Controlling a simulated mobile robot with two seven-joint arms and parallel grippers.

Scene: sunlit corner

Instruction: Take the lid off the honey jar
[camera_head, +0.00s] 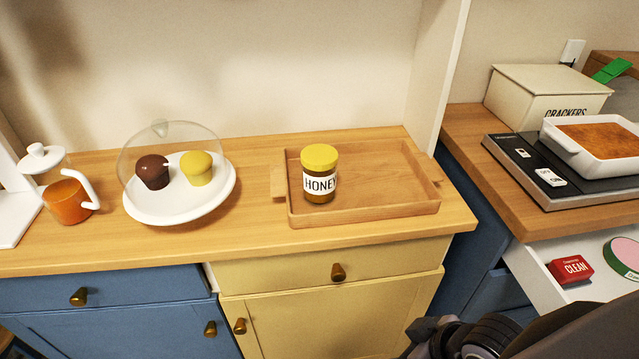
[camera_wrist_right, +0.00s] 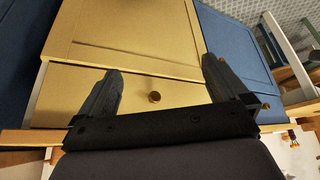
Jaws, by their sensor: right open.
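The honey jar (camera_head: 320,184) stands upright in the left part of a wooden tray on the counter. Its yellow lid (camera_head: 320,157) sits on top of it. My right arm shows at the bottom right of the head view, below the counter and apart from the jar. In the right wrist view my right gripper (camera_wrist_right: 162,82) is open and empty, with its two fingers apart in front of the yellow cabinet. The jar is not in the wrist view. My left gripper is not in view.
The wooden tray (camera_head: 415,205) has free room right of the jar. A white cake stand (camera_head: 180,212) with a clear dome and two muffins stands to the left, near an orange pot (camera_head: 68,202). At right, a white drawer (camera_head: 530,270) is open, holding a red box (camera_head: 570,270).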

